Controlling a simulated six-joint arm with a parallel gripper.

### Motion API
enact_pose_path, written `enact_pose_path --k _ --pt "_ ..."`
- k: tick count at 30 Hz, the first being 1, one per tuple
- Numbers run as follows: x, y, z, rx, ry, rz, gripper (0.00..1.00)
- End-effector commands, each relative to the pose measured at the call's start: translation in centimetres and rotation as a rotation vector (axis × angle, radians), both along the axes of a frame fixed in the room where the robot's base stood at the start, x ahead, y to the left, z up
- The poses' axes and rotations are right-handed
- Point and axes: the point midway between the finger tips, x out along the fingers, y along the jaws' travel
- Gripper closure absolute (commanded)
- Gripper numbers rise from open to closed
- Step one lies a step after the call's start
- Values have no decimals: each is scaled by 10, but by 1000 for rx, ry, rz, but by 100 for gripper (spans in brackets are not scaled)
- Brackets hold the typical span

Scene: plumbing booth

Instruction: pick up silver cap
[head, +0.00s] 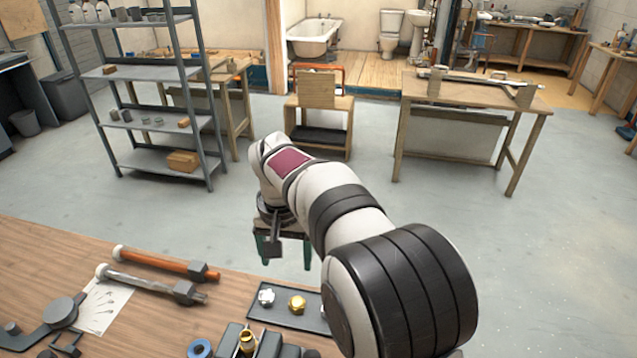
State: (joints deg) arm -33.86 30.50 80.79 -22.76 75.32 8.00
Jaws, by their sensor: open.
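A small silver cap (266,297) sits at the left end of a dark shallow tray (283,317) on the wooden bench. A gold cap (297,304) sits just to its right on the same tray. Part of another pale piece (322,313) shows at the tray's right, mostly hidden by my arm. My gripper (273,248) is open and appears above and beyond the silver cap, apart from it. The fingers are small and dark, and nothing shows between them.
Left on the bench (210,285) lie a copper pipe (165,262), a grey pipe (150,283) and a paper sheet (102,305). In front of the tray are a blue ring (200,348), dark blocks and a brass fitting (247,341). A shelf rack (150,73) stands behind.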

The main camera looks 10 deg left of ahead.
Motion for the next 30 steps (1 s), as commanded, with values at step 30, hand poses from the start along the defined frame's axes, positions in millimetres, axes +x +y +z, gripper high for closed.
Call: enact_pose_path --k 30 --pt "34 73 -193 -11 -36 101 16"
